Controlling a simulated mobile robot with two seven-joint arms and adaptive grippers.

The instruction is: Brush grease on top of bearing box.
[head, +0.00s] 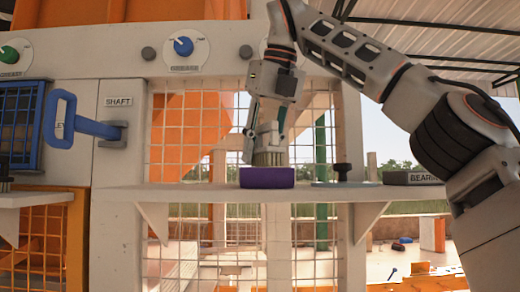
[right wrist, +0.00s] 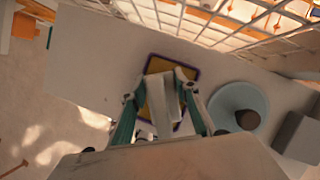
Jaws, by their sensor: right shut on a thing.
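My right gripper (head: 266,132) is shut on a brush (head: 269,158), held upright with its bristles down. The bristles are at the top of a purple tray (head: 267,178) on the shelf; I cannot tell how deep they reach. In the right wrist view the tray (right wrist: 193,73) has a purple rim and a yellow filling, partly hidden behind the brush (right wrist: 163,98) and my right gripper (right wrist: 161,97). The grey bearing box (head: 410,178), marked "BEARING", sits on the shelf at the right, partly covered by my arm. It also shows in the wrist view (right wrist: 299,137). My left gripper is not in view.
A light blue disc (head: 362,184) with a dark knob (head: 343,171) lies between tray and bearing box. A wire mesh (head: 190,130) stands behind the narrow white shelf (head: 200,196). A blue handle (head: 67,118) juts out at the left beside the "SHAFT" panel.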

